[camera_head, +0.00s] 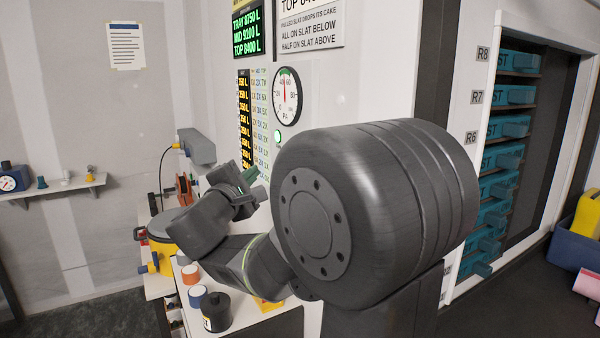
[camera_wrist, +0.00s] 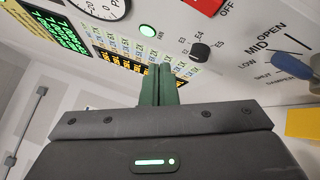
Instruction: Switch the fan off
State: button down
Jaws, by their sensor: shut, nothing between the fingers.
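My gripper (camera_wrist: 160,72) is shut and empty, its two green fingers together in front of the white control panel (camera_wrist: 255,88). In the head view my gripper (camera_head: 254,176) is beside the panel, partly hidden by my arm. A red part (camera_wrist: 205,4) with the word OFF beside it is cut by the top edge of the wrist view; its position cannot be told. A lit green lamp (camera_wrist: 147,31) is on the panel, also seen in the head view (camera_head: 278,137). A black knob (camera_wrist: 200,51) is right of the fingers. No fan label is readable.
A blue damper handle (camera_wrist: 290,66) with OPEN, MID and LOW marks is at right. A round gauge (camera_head: 287,96) is above the lamp. A bench (camera_head: 262,326) with several small containers stands below my arm. A rack of teal trays (camera_head: 507,125) is at right.

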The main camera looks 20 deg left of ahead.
jog(key=w+d+f+b, duration=0.1)
jog(key=w+d+b, duration=0.1)
jog(key=w+d, duration=0.3)
jog(key=shift+w+d+f+b, duration=0.2)
jog(key=shift+w+d+b, duration=0.1)
jog(key=shift+w, duration=0.5)
jog(key=shift+w+d+f+b, duration=0.15)
jog(key=shift+w+d+b, duration=0.05)
jog(key=shift+b, duration=0.5)
dwell(1.2)
jog(key=shift+w+d+r+b, duration=0.2)
jog(key=shift+d+r+b, duration=0.1)
jog(key=shift+b, duration=0.45)
dwell(1.4)
jog(key=shift+s+a+f+b, duration=0.1)
jog(key=shift+a+b, duration=0.05)
jog(key=shift+b, duration=0.2)
jog(key=shift+s+a+r+p, duration=0.15)
jog(key=shift+s+a, duration=0.7)
jog(key=shift+s, duration=0.1)
jog(key=shift+s+a+r+p, duration=0.15)
jog(key=shift+s+a, duration=0.65)
jog(key=shift+s, duration=0.1)
